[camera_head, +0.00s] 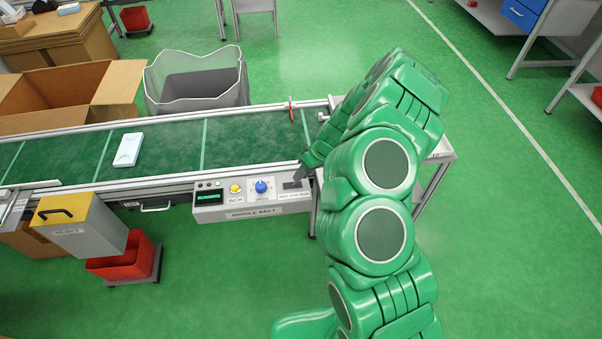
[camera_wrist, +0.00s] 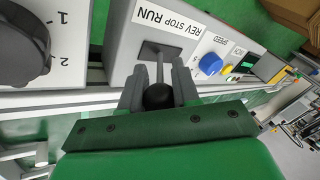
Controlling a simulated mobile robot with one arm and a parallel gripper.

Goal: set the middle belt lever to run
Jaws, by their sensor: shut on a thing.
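The middle belt control box (camera_head: 252,200) is fixed to the near side of the conveyor, with its name on the front. Its lever shows in the wrist view: a thin shaft (camera_wrist: 159,68) rising from a dark slot plate (camera_wrist: 163,51), with a black ball knob (camera_wrist: 158,96). REV, STOP and RUN are printed beside the slot. The shaft stands near the middle of the slot; its exact setting I cannot tell. My gripper (camera_wrist: 158,90) is shut on the lever, one finger on each side of the knob. In the head view my gripper (camera_head: 299,174) is at the box's right end.
The box also bears a blue knob (camera_head: 261,187), a yellow button (camera_head: 235,188) and a green display (camera_head: 209,197). A white packet (camera_head: 128,149) lies on the green belt (camera_head: 165,145). A black dial (camera_wrist: 22,45) on another panel is close beside my gripper in the wrist view.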

